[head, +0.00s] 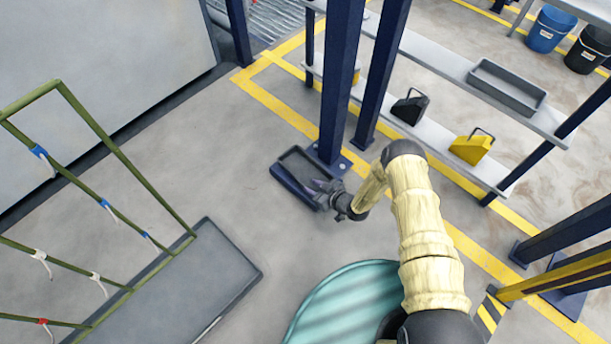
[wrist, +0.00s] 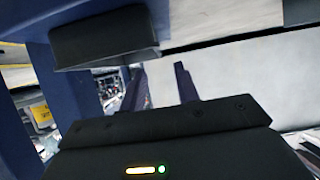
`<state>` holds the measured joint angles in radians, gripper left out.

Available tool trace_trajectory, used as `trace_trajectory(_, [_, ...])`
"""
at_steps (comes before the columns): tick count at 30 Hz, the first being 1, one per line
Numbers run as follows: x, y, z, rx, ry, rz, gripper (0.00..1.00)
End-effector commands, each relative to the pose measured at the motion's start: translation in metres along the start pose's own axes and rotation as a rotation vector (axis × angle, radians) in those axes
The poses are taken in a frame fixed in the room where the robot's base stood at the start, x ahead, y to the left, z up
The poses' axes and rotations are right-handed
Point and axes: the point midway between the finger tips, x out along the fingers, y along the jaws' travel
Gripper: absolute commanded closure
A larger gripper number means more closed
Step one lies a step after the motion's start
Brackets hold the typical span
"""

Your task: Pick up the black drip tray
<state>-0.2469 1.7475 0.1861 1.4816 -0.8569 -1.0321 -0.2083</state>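The black drip tray (head: 283,180), a small dark rectangular tray with raised rims, is at the foot of a dark blue post in the head view. My gripper (head: 325,190) is at its right end, overlapping the tray's edge in that view. In the wrist view a dark block (wrist: 103,38), probably the tray, is at the upper left beside blue metal. My gripper's two fingers (wrist: 161,88) stand apart with pale background between them, and the block lies beyond and left of them. Contact with the tray cannot be told.
A dark blue post (head: 340,80) rises right behind the tray. A shelf to the right holds a grey bin (head: 507,88), a black container (head: 410,106) and a yellow one (head: 472,147). A green hook rack (head: 125,155) stands over a large grey tray (head: 250,275). Floor between is clear.

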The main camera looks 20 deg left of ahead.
Motion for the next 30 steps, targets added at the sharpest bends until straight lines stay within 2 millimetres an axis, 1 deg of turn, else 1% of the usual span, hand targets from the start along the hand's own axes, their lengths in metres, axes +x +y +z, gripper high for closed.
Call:
trace_trajectory(1, [0.012, 0.0, 0.004, -0.003, 0.001, -0.001, 0.69])
trace_trajectory(3, [0.022, 0.0, 0.004, -0.004, 0.001, -0.001, 0.69])
trace_trajectory(6, [0.031, 0.0, 0.002, -0.001, 0.0, 0.0, 0.69])
trace_trajectory(16, [0.032, 0.0, 0.0, 0.0, 0.0, 0.0, 0.69])
trace_trajectory(19, [0.035, 0.001, 0.001, -0.001, 0.0, 0.0, 0.69])
trace_trajectory(23, [0.047, 0.001, 0.003, -0.002, 0.0, -0.001, 0.69])
trace_trajectory(30, [0.077, 0.003, 0.002, -0.003, 0.001, -0.001, 0.69])
